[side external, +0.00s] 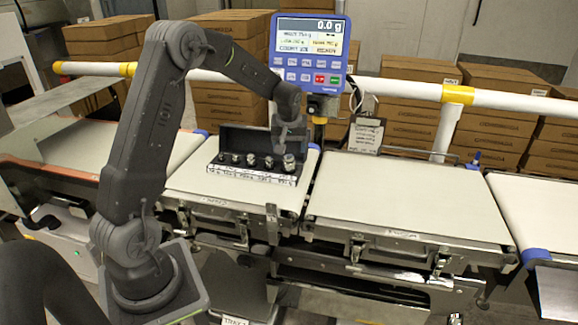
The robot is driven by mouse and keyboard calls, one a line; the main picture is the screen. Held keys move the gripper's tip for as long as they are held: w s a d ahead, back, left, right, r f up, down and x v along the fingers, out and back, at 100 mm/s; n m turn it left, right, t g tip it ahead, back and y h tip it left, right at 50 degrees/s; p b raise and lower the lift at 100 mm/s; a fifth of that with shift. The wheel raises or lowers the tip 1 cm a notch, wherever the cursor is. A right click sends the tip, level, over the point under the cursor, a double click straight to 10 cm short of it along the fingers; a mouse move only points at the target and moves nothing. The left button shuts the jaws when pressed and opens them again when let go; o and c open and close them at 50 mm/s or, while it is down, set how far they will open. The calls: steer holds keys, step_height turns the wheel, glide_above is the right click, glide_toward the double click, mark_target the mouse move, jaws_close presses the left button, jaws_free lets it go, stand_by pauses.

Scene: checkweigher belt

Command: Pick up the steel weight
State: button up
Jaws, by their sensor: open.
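Several shiny steel weights stand upright in a row in a dark open case (262,137) on the left belt section. They grow larger from left to right. The largest steel weight (289,164) is at the right end of the row. My gripper (290,148) points down just above this right-end weight, in front of the case's raised lid. The gripper is small here and the jaws are hard to make out, but they are open. I cannot tell whether the fingertips reach around the weight's knob.
A blue display panel (310,53) reading 0.0 g stands behind the case. The belt section to the right (400,195) is bare. A clipboard (366,135) hangs behind it. A white rail (400,88) and stacked cardboard boxes (500,110) are at the back.

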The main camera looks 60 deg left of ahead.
mark_target(289, 156)
steer(key=x, duration=0.7)
steer(key=shift+a+f, duration=0.15)
steer(key=shift+f, duration=0.1)
steer(key=c, duration=1.2)
steer(key=shift+r, duration=0.1)
jaws_close()
